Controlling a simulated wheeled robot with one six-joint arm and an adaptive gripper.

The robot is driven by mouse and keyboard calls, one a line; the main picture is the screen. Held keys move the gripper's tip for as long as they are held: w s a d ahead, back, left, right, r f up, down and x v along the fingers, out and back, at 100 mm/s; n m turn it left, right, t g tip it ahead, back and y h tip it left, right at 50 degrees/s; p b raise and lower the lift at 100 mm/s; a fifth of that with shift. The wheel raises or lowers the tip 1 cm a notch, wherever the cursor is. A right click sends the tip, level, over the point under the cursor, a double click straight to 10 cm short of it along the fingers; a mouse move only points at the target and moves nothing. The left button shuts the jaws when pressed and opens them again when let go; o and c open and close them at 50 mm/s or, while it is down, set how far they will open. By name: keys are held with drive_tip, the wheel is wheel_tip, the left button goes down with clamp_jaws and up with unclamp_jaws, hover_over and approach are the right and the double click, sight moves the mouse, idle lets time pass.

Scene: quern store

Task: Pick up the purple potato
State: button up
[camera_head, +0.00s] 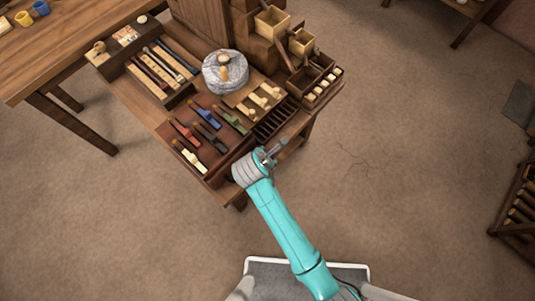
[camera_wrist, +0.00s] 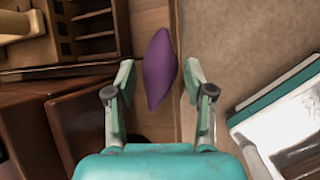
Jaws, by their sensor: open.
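The purple potato (camera_wrist: 158,69) shows in the wrist view as a long shape with pointed ends. It lies on a brown wooden surface near the table's edge. My gripper (camera_wrist: 155,75) is open, with one finger to the left of the potato and one to the right. The potato shows between the fingertips, and I cannot tell whether either finger touches it. In the head view my gripper (camera_head: 270,155) is at the front right edge of the table, and the potato is hidden there.
The wooden table (camera_head: 215,178) holds several coloured tools, a round grey stone (camera_head: 226,72) and a slotted dark rack (camera_head: 275,120). Small open boxes (camera_head: 272,21) stand at the back right. The floor (camera_head: 410,130) right of the table is clear. A shelf (camera_head: 515,205) stands at far right.

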drive_tip(key=shift+w+f, duration=0.25)
drive_tip(key=shift+f, duration=0.2)
drive_tip(key=shift+r, duration=0.1)
clamp_jaws()
